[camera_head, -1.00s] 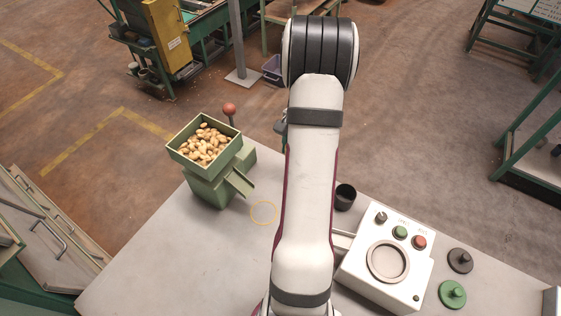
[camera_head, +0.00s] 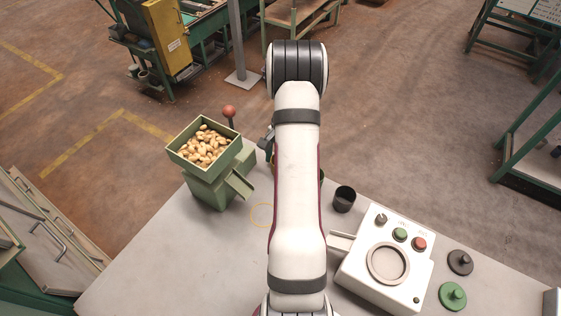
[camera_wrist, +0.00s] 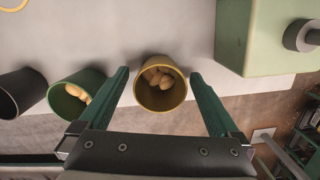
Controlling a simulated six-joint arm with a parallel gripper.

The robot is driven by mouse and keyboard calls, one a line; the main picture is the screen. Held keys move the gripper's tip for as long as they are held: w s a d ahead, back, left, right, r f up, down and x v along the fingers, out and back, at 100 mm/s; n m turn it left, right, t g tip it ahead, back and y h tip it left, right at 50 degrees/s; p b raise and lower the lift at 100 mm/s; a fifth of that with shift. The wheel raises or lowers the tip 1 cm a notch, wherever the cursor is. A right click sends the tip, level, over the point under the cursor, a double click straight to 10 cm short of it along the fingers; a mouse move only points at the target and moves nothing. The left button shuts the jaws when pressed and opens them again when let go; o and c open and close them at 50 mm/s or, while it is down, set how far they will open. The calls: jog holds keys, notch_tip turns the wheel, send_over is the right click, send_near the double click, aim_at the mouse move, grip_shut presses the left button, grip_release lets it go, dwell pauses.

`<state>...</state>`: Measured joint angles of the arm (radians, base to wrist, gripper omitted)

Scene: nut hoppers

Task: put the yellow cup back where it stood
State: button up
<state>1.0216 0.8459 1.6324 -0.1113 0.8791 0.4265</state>
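In the wrist view the yellow cup (camera_wrist: 160,84), holding several nuts, is between the two green fingers of my gripper (camera_wrist: 160,78). The fingers are spread, with a narrow gap seeming to show on each side of the cup. It appears to stand on the table near its edge.
A green cup with nuts (camera_wrist: 66,97) and a black cup (camera_head: 344,204) stand beside the yellow one. The green hopper (camera_head: 206,189) full of nuts is at left, with a chute. A white control box (camera_head: 356,272) is at right. The front left of the table is clear.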

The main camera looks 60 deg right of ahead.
notch_tip(320, 180, up, 12)
jog(key=d, duration=0.1)
jog(key=shift+s+d, duration=0.15)
jog(key=shift+d, duration=0.1)
jog(key=shift+r, duration=0.1)
jog(key=w+a+r+n+t+h, duration=0.1)
jog(key=w+a+r+n+h, duration=0.1)
jog(key=w+r+n, duration=0.3)
jog(key=w+a+r+n+t+h, duration=0.1)
jog(key=w+a+r, duration=0.2)
jog(key=r, duration=0.4)
jog(key=s+a+n+y, duration=0.1)
jog(key=s+a+n, duration=0.15)
jog(key=a, duration=1.45)
jog(key=s+a+f+n+g+y, duration=0.2)
jog(key=s+a+n, duration=0.4)
jog(key=s+a, duration=0.8)
jog(key=a+f, duration=0.1)
jog(key=a, duration=0.2)
jog(key=shift+s+a, duration=0.15)
jog(key=shift+s, duration=0.1)
